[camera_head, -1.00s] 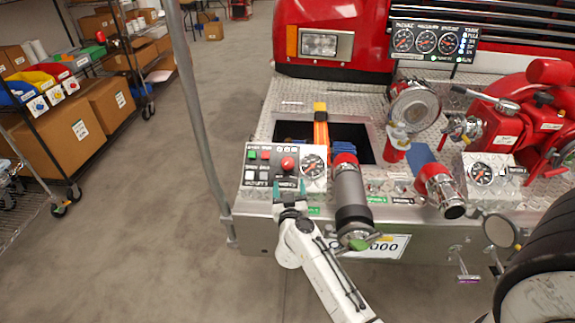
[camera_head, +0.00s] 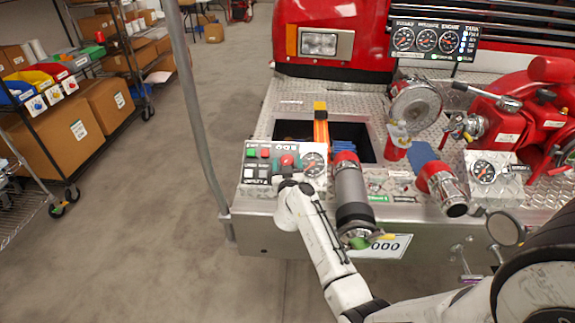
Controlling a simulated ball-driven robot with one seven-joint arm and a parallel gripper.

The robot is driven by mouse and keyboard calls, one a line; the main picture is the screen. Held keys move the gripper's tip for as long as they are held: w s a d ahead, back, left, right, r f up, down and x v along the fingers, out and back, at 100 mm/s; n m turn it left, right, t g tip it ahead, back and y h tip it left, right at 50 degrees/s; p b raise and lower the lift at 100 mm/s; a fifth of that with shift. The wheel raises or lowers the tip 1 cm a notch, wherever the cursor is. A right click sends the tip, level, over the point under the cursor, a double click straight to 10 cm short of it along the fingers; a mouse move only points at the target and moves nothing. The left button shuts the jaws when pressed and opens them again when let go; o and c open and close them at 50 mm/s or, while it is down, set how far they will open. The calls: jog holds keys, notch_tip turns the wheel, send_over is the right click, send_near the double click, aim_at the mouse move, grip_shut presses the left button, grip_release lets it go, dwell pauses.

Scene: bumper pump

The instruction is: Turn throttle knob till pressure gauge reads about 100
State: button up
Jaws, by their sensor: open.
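The throttle knob looks to be the red knob (camera_head: 287,160) on the small control panel (camera_head: 252,184) at the bumper's left. A pressure gauge (camera_head: 314,164) with a dark face sits right beside it on the panel; its reading is too small to make out. My gripper (camera_head: 289,174) is at the panel, right at the knob's near side. The wrist hides its fingers and the knob's lower part, so contact cannot be told.
A thick grey hose fitting (camera_head: 351,200) stands close right of my gripper. A grey upright pole (camera_head: 195,110) rises left of the panel.

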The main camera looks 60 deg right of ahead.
jog(key=shift+c, duration=0.5)
jog(key=c, duration=1)
jog(key=shift+o, duration=0.2)
jog(key=shift+w+a, duration=0.1)
jog(key=shift+w+a+r+m+g+h+p, duration=0.15)
jog(key=shift+m+g+h+p, duration=0.25)
jog(key=shift+m+g, duration=0.6)
jog(key=shift+w+d+m+g+h+p, duration=0.1)
jog(key=shift+m+g+h+p, duration=0.25)
jog(key=shift+m+g, duration=0.65)
jog(key=m+g, duration=0.3)
jog(key=shift+w+m+g, duration=0.15)
jog(key=shift+m+g, duration=0.15)
jog(key=shift+m, duration=0.1)
jog(key=m+g+b, duration=0.1)
jog(key=m+g, duration=0.1)
jog(key=m+g+y+b, duration=0.1)
jog(key=m+g, duration=0.2)
jog(key=shift+w+f+b, duration=0.2)
jog(key=shift+b, duration=0.15)
jog(key=shift+r+m+g+y+b, duration=0.1)
jog(key=shift+m+g+y+b, duration=0.55)
jog(key=shift+m+g+b, duration=0.55)
jog(key=shift+m, duration=0.4)
